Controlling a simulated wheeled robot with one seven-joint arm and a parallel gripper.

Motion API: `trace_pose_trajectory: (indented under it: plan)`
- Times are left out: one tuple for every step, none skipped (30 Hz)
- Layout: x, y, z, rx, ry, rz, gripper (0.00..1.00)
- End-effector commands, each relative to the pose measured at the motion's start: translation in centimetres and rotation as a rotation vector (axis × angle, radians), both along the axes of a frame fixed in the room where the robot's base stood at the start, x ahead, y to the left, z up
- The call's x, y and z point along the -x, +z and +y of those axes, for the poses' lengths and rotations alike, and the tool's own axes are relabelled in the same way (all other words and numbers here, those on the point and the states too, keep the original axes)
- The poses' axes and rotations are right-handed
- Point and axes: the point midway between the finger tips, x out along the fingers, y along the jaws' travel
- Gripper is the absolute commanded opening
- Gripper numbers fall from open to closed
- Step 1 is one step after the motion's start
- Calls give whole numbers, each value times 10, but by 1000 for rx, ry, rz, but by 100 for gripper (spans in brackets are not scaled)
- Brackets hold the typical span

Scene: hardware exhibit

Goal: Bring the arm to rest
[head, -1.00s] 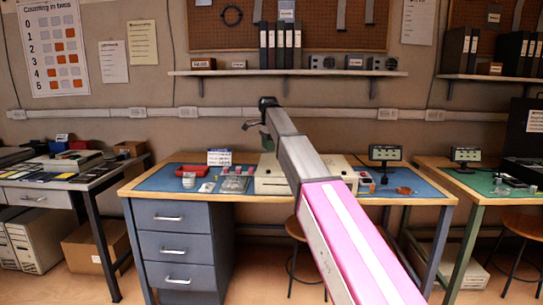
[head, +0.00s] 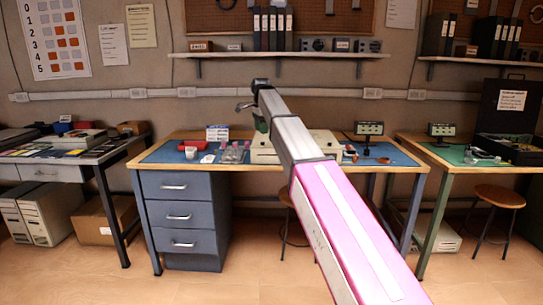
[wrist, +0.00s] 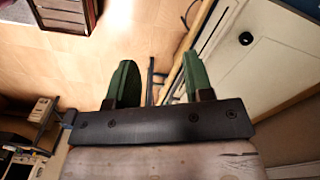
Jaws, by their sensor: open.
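My arm reaches from the lower right of the head view up over the middle desk (head: 228,168). The arm hides part of a beige case (head: 262,150) on the desk.
The desk holds a white cup (head: 191,152), a red object and a small display (head: 369,129). A side table (head: 45,165) stands left, a green-topped table (head: 458,157) and a stool (head: 499,196) right. The floor (head: 210,285) before the desk is clear.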

Motion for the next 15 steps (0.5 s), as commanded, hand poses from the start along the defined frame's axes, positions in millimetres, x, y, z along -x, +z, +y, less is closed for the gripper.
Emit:
trace_pose_trajectory:
  plan:
    - [3,-9,-4,1,9,2,47]
    - [4,-12,-6,1,15,2,47]
    - [5,-16,-8,1,24,2,47]
    - [6,-20,-9,0,29,1,47]
    - [7,-24,-11,0,36,1,47]
    - [8,-30,-13,0,47,1,47]
    - [9,-34,-15,0,53,1,47]
    - [10,-38,-17,1,60,2,47]
    - [13,-45,-20,1,73,2,47]
    - [14,-50,-22,1,82,2,47]
    - [16,-55,-24,1,91,2,47]
    - [18,-63,-28,0,106,1,47]
    - [20,-70,-31,1,117,2,47]
    - [22,-76,-33,1,129,2,47]
    - [25,-85,-38,1,146,2,47]
